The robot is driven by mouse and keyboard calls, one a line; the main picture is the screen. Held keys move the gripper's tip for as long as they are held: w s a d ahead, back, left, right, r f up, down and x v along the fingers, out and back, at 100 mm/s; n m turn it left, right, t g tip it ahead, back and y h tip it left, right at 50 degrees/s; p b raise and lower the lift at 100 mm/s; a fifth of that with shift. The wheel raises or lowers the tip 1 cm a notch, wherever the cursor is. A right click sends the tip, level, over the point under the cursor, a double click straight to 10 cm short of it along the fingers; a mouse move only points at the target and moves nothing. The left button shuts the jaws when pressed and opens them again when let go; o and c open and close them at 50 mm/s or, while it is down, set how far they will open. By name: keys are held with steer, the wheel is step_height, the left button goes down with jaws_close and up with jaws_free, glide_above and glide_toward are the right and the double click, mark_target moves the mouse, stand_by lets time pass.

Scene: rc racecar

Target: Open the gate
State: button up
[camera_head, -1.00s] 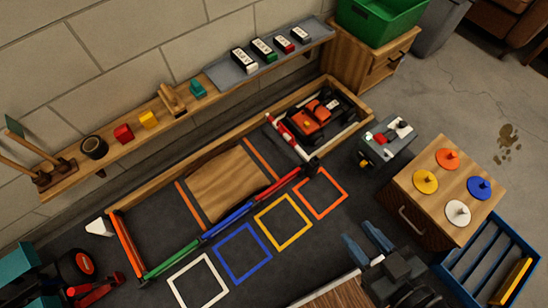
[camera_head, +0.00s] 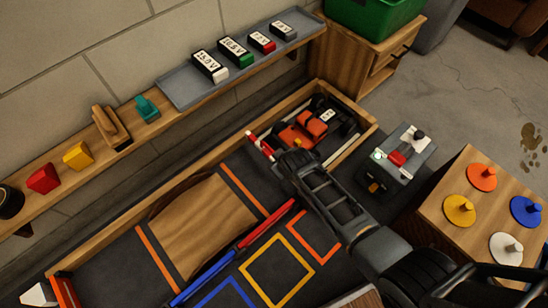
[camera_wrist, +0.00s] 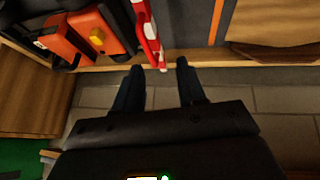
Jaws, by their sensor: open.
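The gate is a red-and-white striped bar (camera_head: 260,145) at the left side of the car's bay; it also shows in the wrist view (camera_wrist: 149,35). The orange-and-black RC car (camera_head: 305,130) sits in the bay behind it, with its orange body and yellow knob in the wrist view (camera_wrist: 88,36). My gripper (camera_wrist: 160,66) is open, and the end of the striped bar shows between its two dark fingertips. I cannot tell whether the fingers touch the bar. In the head view my gripper (camera_head: 293,160) covers part of the bay's front, and its fingertips are not clear.
A grey control box (camera_head: 405,155) with a red switch stands right of the bay. A wooden cabinet with coloured pegged discs (camera_head: 490,180) is farther right. A wooden ramp (camera_head: 205,225) lies left of the gate. A shelf (camera_head: 240,65) with labelled batteries runs along the wall.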

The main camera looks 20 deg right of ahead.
steer(key=g+b, duration=0.1)
steer(key=b, duration=0.1)
glide_toward(273, 151)
steer(key=b+x, duration=0.6)
steer(key=x, duration=0.1)
steer(key=shift+w+a+f+b, duration=0.15)
steer(key=shift+f+b, duration=0.25)
jaws_close()
stand_by(0.4)
